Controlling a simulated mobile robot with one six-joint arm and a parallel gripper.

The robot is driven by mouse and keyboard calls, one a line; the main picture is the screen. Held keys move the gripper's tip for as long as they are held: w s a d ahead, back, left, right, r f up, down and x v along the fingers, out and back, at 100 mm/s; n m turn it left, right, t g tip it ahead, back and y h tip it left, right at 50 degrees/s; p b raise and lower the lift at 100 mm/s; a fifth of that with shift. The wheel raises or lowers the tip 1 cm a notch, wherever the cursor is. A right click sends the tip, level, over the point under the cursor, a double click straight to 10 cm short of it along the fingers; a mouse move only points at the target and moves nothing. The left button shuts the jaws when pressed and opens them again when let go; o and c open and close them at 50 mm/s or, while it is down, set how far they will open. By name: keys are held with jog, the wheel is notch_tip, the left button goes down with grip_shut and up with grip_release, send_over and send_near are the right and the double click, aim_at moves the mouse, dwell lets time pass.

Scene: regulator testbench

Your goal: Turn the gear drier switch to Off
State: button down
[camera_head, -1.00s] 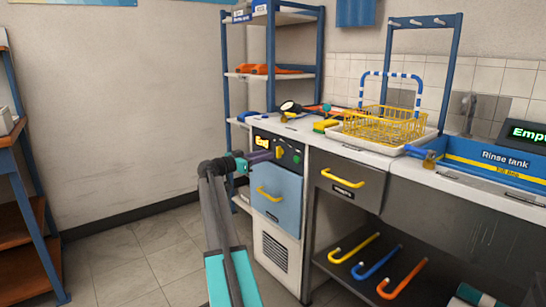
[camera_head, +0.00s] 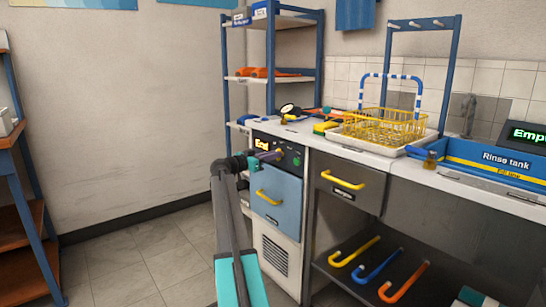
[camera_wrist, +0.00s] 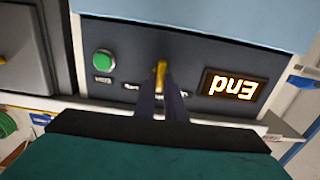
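The drier switch is a small yellow knob (camera_wrist: 161,70) on the dark control panel, seen upside down in the wrist view. It points roughly along the panel's short side. My gripper (camera_wrist: 160,88) has its two dark purple fingers close together, with their tips at the knob, one on each side. I cannot tell whether they press on it. In the head view my gripper (camera_head: 274,154) reaches the drier panel from the left, and its tips hide most of the switch. The drier display (camera_head: 262,143) reads "End"; it also shows in the wrist view (camera_wrist: 232,87).
A green button (camera_wrist: 103,63) sits on the same panel beside the switch. Below the panel is the drier's blue door (camera_head: 277,197) with a yellow handle. A worktop with a yellow wire basket (camera_head: 385,127) lies right. The floor at left is clear.

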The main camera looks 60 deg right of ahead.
jog(key=shift+n+p, duration=0.4)
jog(key=shift+p, duration=0.05)
jog(key=n+p, duration=0.3)
jog(key=n, duration=0.1)
jog(key=n+p, duration=0.4)
jog(key=n, duration=0.1)
jog(key=shift+w+f+p, duration=0.1)
jog(key=shift+w+p, duration=0.1)
jog(key=shift+p, duration=0.1)
dwell(0.4)
jog(key=c, duration=1.8)
grip_release()
